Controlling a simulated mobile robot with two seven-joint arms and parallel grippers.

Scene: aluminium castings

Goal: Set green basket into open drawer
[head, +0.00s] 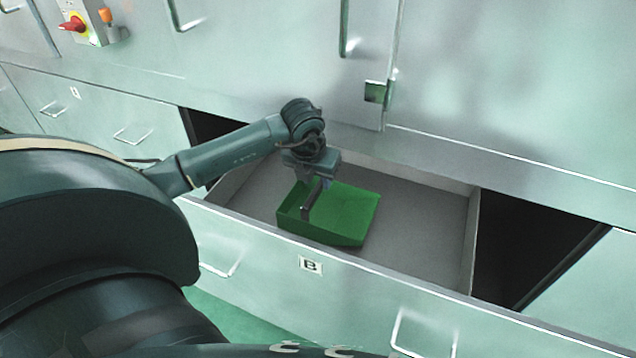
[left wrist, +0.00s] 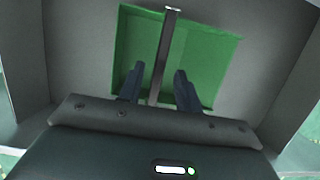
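The green basket (head: 352,212) is inside the open drawer marked B (head: 420,210), left of the drawer's middle and close to its front wall. It looks level and seems to rest on the drawer floor. Its bar handle (head: 309,203) runs across the top. My left gripper (head: 322,181) is directly over the basket. In the left wrist view, the handle (left wrist: 168,40) passes between the two fingers of my left gripper (left wrist: 159,72), with a gap on both sides. The green basket (left wrist: 208,60) shows beneath them. My right gripper is not in view.
The drawer floor right of the basket is empty. Dark openings (head: 530,240) lie beside the drawer. A cabinet front (head: 480,90) with handles rises behind it. A red switch (head: 72,25) sits at the upper left. A closed drawer (head: 100,110) is at the left.

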